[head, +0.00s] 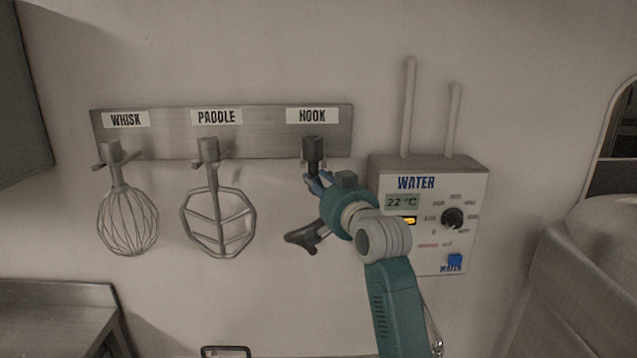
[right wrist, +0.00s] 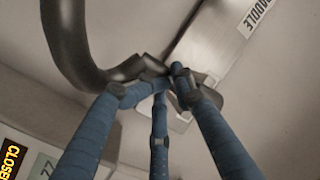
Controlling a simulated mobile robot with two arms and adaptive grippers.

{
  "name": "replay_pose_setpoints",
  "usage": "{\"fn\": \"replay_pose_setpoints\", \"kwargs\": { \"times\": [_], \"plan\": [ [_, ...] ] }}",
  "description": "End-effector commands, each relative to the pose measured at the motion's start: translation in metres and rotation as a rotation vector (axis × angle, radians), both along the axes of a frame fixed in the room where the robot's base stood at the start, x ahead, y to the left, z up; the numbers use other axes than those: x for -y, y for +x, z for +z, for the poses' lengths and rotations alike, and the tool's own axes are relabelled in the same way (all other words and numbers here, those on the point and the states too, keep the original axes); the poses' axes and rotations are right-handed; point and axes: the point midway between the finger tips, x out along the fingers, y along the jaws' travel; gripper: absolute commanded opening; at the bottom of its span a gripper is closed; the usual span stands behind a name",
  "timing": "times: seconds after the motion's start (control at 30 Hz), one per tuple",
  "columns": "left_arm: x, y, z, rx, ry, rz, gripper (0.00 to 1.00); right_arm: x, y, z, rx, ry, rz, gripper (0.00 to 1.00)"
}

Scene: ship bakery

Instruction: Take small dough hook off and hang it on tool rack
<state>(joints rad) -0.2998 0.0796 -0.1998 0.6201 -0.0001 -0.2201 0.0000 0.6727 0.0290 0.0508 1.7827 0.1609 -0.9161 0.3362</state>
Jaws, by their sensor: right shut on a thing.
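The small dough hook (head: 304,238) is dark and curved, and its lower end shows below my right gripper in the head view. The metal tool rack (head: 270,143) is on the wall, with pegs labelled WHISK, PADDLE and HOOK. My right gripper (head: 316,183) is just below the peg (head: 313,147) under the HOOK label. In the right wrist view its blue fingers (right wrist: 158,86) are shut around the dough hook's upper part, and the curved arm (right wrist: 72,50) bends up on the left. Whether the hook's top sits on the peg is hidden. My left gripper is in neither view.
A whisk (head: 128,220) and a paddle (head: 218,222) hang on the two left pegs. The water control box (head: 378,180) with two pipes is on the wall right of the rack, close to my right arm. A steel table (head: 60,300) stands at lower left.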

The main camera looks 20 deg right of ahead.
Motion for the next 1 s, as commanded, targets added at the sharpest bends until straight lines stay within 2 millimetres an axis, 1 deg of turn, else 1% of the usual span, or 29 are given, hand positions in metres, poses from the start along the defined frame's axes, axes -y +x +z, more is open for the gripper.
{"fn": "replay_pose_setpoints", "kwargs": {
  "times": [0.03, 0.13, 0.17, 0.2, 0.27, 0.3, 0.53, 0.57, 0.7, 0.77, 0.87, 1.0],
  "plan": [
    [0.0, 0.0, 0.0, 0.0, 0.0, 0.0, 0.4, 0.0, -0.001, 0.005, 0.01, 0.001, 0.0, 0.0],
    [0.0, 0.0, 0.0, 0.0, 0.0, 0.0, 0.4, 0.0, -0.001, 0.005, 0.01, 0.001, 0.0, 0.0],
    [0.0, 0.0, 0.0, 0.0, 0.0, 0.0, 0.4, 0.0, -0.001, 0.005, 0.01, 0.001, 0.0, 0.3],
    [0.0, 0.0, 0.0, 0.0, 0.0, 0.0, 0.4, 0.0, 0.0, 0.004, 0.01, 0.001, 0.0, 0.38],
    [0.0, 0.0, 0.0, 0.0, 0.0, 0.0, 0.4, 0.0, 0.0, 0.004, 0.008, 0.001, 0.0, 0.5],
    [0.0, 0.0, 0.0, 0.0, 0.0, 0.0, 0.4, 0.0, 0.0, 0.003, 0.006, 0.0, -0.001, 0.53],
    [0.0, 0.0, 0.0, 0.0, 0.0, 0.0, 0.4, 0.0, 0.0, 0.001, 0.003, 0.0, 0.0, 0.53],
    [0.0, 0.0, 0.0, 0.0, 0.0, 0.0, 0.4, 0.0, 0.0, -0.004, -0.008, -0.001, -0.001, 0.53],
    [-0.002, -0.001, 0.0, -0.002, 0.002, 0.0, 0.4, 0.001, -0.004, -0.003, -0.005, 0.0, -0.001, 0.53],
    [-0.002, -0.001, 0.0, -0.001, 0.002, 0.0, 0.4, 0.001, -0.01, -0.002, -0.003, 0.0, -0.001, 0.53],
    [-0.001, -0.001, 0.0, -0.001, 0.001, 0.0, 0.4, 0.002, -0.025, 0.0, 0.0, 0.0, -0.001, 0.53],
    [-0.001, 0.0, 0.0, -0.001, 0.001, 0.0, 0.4, 0.004, -0.054, 0.001, 0.002, 0.0, -0.001, 0.53]
  ]
}}
